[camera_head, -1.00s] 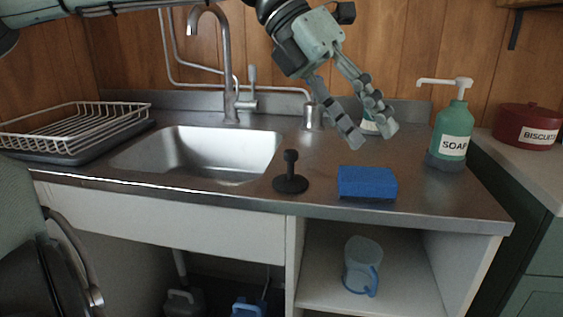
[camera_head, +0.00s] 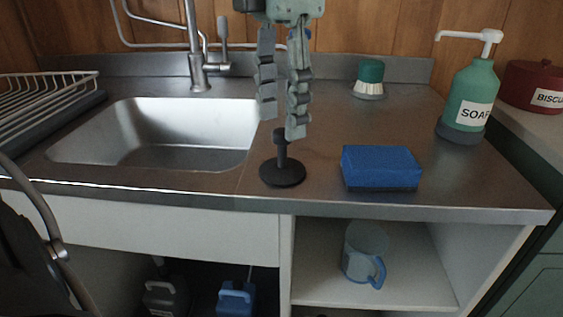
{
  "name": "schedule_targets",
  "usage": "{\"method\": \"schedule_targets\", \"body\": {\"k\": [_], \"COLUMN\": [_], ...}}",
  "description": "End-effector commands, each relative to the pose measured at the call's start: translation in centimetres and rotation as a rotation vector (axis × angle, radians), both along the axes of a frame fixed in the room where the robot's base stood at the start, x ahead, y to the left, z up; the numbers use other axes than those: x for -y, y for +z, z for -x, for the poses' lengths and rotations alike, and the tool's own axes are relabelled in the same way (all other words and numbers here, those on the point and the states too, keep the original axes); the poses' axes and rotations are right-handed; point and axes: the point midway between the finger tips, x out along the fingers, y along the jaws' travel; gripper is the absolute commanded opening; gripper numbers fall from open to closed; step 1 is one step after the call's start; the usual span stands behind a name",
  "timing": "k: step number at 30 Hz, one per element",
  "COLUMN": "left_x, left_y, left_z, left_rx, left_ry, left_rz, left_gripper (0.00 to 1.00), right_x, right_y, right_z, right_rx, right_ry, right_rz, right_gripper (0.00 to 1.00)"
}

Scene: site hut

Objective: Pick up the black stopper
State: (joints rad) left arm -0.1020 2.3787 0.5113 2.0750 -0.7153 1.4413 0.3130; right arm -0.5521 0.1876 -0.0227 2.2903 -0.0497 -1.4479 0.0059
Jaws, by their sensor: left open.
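The black stopper (camera_head: 283,174) stands upright on the steel counter, just right of the sink and close to the front edge. It has a flat round base and a thin stem with a knob on top. My left gripper (camera_head: 282,127) points down right above and slightly behind the stopper, its two fingers apart. The fingertips are close to the knob; I cannot tell whether they touch it. Nothing is held between the fingers. My right gripper is not in view.
A blue sponge (camera_head: 381,167) lies right of the stopper. A green soap bottle (camera_head: 469,98) and a green-topped brush (camera_head: 369,79) stand farther right and back. The sink (camera_head: 160,135) opens on the left, beside a dish rack (camera_head: 45,105). A jug (camera_head: 364,252) sits on the shelf below.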

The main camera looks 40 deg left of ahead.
Motion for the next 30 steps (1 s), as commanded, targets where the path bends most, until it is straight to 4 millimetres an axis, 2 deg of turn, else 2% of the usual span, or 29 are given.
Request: {"method": "schedule_targets", "body": {"k": [6, 10, 16, 27, 30], "left_x": [0.0, 0.0, 0.0, 0.0, 0.0], "left_y": [-3.3, -4.0, -4.0, -4.0, -4.0], "left_z": [0.1, 0.1, 0.0, 0.0, 0.0], "left_rx": [-0.002, 0.002, 0.002, 0.002, 0.003], "left_ry": [0.001, 0.003, 0.003, 0.003, 0.003], "left_rz": [0.002, 0.003, 0.003, 0.002, 0.002], "left_gripper": [0.46, 0.46, 0.46, 0.00, 0.00], "right_x": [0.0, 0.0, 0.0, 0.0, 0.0], "right_y": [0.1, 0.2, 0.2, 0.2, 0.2], "right_z": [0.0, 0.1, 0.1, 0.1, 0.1], "right_rx": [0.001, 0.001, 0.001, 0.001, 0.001], "right_ry": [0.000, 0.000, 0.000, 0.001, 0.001], "right_rz": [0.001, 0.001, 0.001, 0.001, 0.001], "right_gripper": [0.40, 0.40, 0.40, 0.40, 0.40]}}
